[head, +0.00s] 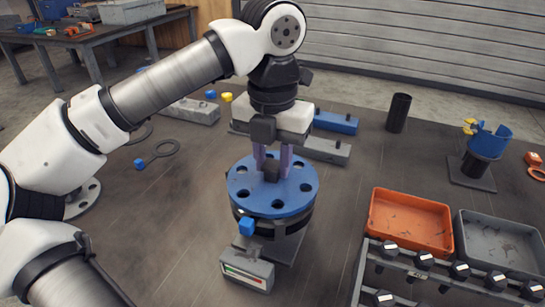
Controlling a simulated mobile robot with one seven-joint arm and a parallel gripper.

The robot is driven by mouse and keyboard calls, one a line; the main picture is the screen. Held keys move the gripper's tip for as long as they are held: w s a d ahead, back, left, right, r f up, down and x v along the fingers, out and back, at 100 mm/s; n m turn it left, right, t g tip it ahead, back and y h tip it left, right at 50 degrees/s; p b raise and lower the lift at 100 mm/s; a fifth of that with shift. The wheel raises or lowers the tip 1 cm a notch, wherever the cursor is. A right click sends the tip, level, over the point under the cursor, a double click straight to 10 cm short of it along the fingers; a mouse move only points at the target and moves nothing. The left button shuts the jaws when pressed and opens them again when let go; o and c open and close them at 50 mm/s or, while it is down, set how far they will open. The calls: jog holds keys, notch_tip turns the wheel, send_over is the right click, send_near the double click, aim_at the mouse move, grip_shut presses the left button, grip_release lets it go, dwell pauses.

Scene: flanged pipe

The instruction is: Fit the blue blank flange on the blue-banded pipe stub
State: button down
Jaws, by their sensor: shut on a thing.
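The blue blank flange (272,203) is a flat disc with several bolt holes around its rim and a dark central boss. It lies about level, directly over a dark pipe stub (295,224) on a grey stand. It looks close to the stub's top or on it; I cannot tell whether they touch. My gripper (272,170) points down from above, its purple-grey fingers shut on the boss. A blue block (246,227) shows at the stub's front, just below the rim.
A grey gauge box (247,270) stands in front. An orange tray (410,222), a grey tray (500,243) and a rack with black knobs (424,260) are at the right. A black cylinder (399,112) and a blue curved part on a stand (490,140) stand behind them.

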jog(key=shift+f+b, duration=0.3)
jog(key=shift+f, duration=0.05)
jog(key=c, duration=1)
grip_release()
notch_tip(320, 180, up, 13)
notch_tip(320, 180, up, 10)
jog(key=p, duration=1)
send_over(273, 164)
jog(key=shift+f, duration=0.1)
